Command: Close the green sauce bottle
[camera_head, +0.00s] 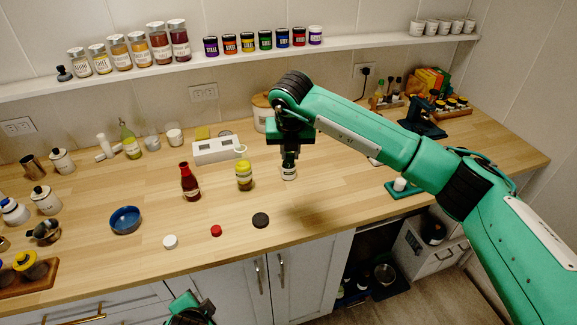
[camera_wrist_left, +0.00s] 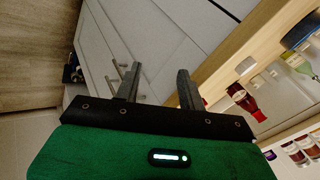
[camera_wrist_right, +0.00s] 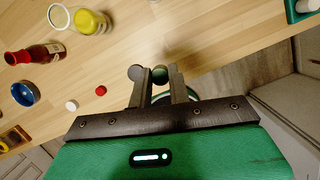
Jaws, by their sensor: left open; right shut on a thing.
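In the right wrist view a round greenish top (camera_wrist_right: 160,75) shows between the fingers; the rest is mostly hidden. I cannot tell from its colour alone that it is the green sauce bottle. Near the front edge lie a black cap (camera_head: 261,220), a red cap (camera_head: 216,231) and a white cap (camera_head: 170,242). My left gripper (camera_wrist_left: 157,75) is open and empty, low before the cabinets.
A blue bowl (camera_head: 125,220) sits further left. A white holder (camera_head: 218,151) stands behind. The counter around the caps is mostly clear.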

